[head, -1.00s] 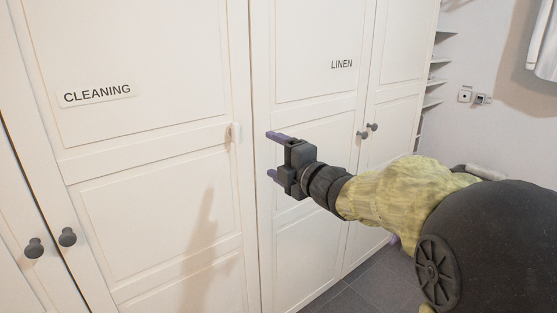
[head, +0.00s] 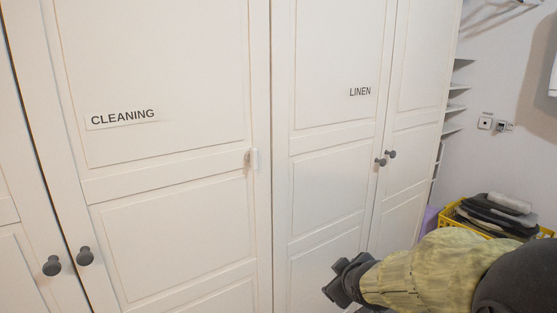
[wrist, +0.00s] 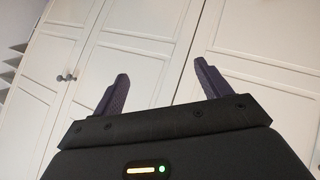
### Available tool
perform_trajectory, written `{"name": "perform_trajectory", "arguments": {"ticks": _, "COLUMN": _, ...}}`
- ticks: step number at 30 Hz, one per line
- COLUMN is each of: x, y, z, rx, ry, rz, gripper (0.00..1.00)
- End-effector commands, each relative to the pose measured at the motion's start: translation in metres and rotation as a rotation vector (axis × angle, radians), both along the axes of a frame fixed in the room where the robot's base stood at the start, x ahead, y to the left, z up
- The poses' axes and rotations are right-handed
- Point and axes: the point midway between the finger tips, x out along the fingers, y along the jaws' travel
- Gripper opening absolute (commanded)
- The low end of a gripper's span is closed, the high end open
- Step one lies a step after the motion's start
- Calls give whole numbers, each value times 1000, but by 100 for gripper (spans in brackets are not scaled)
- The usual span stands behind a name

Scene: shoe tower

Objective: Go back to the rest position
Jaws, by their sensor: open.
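My gripper (head: 343,281) is low in the head view, in front of the lower panel of the linen cabinet. Its fingertips are not clear there. In the wrist view my gripper (wrist: 160,88) shows two purple-grey fingers spread wide apart with nothing between them. White cabinet doors lie beyond the fingers.
White doors labelled CLEANING (head: 122,117) and LINEN (head: 360,91) are shut. They carry dark round knobs (head: 85,256). A yellow crate (head: 452,222) with dark folded items stands at the right. Open shelves (head: 456,107) and a wall socket (head: 485,123) are behind.

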Motion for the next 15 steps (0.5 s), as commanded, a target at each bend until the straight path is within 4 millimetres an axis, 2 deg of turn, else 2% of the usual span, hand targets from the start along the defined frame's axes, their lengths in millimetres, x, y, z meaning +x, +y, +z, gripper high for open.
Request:
{"name": "perform_trajectory", "arguments": {"ticks": 1, "x": -20, "y": -5, "z": -19, "rx": 55, "ry": 91, "rz": -86, "gripper": 76}}
{"name": "perform_trajectory", "arguments": {"ticks": 6, "x": -79, "y": -12, "z": -64, "rx": 197, "ry": 337, "rz": -335, "gripper": 76}}
{"name": "perform_trajectory", "arguments": {"ticks": 14, "x": -160, "y": -6, "z": -102, "rx": 343, "ry": 627, "rz": -641, "gripper": 76}}
{"name": "perform_trajectory", "arguments": {"ticks": 15, "x": -157, "y": -6, "z": -88, "rx": 344, "ry": 621, "rz": -638, "gripper": 76}}
